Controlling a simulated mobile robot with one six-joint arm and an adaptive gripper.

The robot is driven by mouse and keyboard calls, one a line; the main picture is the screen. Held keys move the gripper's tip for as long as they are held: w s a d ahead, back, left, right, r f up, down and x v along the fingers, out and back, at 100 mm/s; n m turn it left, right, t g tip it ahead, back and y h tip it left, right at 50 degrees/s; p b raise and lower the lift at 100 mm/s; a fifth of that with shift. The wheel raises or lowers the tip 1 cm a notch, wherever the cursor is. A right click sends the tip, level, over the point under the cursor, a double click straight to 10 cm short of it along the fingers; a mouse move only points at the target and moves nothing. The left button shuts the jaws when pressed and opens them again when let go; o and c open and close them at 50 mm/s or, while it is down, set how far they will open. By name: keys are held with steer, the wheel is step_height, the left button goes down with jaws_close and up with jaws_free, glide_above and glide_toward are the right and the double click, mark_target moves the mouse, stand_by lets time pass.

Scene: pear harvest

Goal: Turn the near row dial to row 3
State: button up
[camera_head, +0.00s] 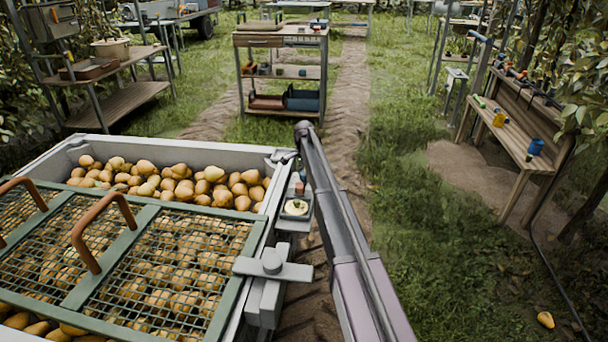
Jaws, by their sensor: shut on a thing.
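My arm rises from the bottom edge to a dark joint just right of the bin's far corner. I cannot make out my gripper's fingers. They seem hidden behind the arm or too small to tell, so what they hold does not show. A small pale round piece with a dark mark (297,207) sits on a bracket at the bin's right side, left of my arm. A grey round knob on a crossbar (272,262) stands nearer, at the bin's right edge. I cannot tell whether either is the near row dial, and no row numbers are readable.
A grey bin (80,142) of pears, partly under a green mesh lid (150,200) with brown handles, fills the left. A pear (545,320) lies on the open grass at right.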

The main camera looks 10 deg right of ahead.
steer(key=shift+n, duration=0.4)
steer(key=n, duration=0.5)
steer(key=shift+a, duration=0.1)
steer(key=n, duration=0.5)
steer(key=shift+n, duration=0.4)
steer(key=o, duration=1.1)
steer(key=shift+o, duration=0.2)
steer(key=shift+m, duration=0.3)
